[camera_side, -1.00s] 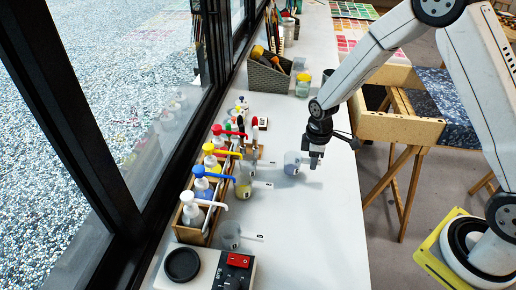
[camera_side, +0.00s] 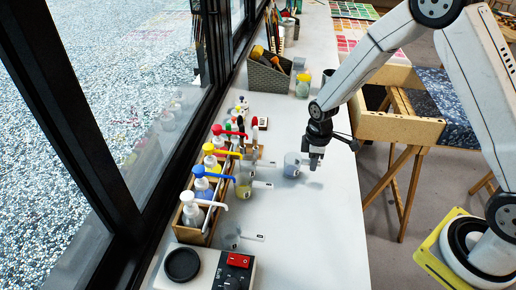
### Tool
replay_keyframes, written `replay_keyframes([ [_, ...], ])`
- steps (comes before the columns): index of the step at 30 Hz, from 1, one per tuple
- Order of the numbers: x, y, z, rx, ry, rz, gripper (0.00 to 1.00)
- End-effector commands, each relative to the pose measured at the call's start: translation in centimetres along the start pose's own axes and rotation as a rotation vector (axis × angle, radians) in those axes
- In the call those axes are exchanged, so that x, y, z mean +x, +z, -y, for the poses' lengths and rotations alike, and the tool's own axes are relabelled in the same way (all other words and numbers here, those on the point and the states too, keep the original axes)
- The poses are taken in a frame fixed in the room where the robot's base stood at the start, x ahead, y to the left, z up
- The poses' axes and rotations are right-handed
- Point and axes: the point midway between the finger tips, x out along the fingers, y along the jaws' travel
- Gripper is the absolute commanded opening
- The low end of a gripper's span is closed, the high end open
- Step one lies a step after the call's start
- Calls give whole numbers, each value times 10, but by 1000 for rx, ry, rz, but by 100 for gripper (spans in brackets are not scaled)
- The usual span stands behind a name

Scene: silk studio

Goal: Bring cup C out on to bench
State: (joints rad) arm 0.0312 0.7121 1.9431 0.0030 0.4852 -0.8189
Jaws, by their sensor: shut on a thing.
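A clear cup (camera_side: 291,166) with a little blue content is at my gripper (camera_side: 313,163), over the open middle of the white bench (camera_side: 310,215). My gripper points down and is shut on this cup from its right side. The cup is upright; I cannot tell whether its base touches the bench. A cup with yellow content (camera_side: 243,187) and an empty-looking clear cup (camera_side: 230,238) stand by the pump bottles. The letters on the cups' small label cards are too small to read, so I cannot tell which is C.
A wooden rack (camera_side: 193,233) of pump bottles runs along the window side. A grey basket (camera_side: 268,77) stands farther back. The bench's right side is clear.

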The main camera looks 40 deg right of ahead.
Motion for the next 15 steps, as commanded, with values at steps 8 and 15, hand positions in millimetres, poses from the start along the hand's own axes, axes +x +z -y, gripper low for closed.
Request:
replay_keyframes([
  [8,4,0,0,0,0,0,0],
  [15,7,0,0,0,1,-1,32],
])
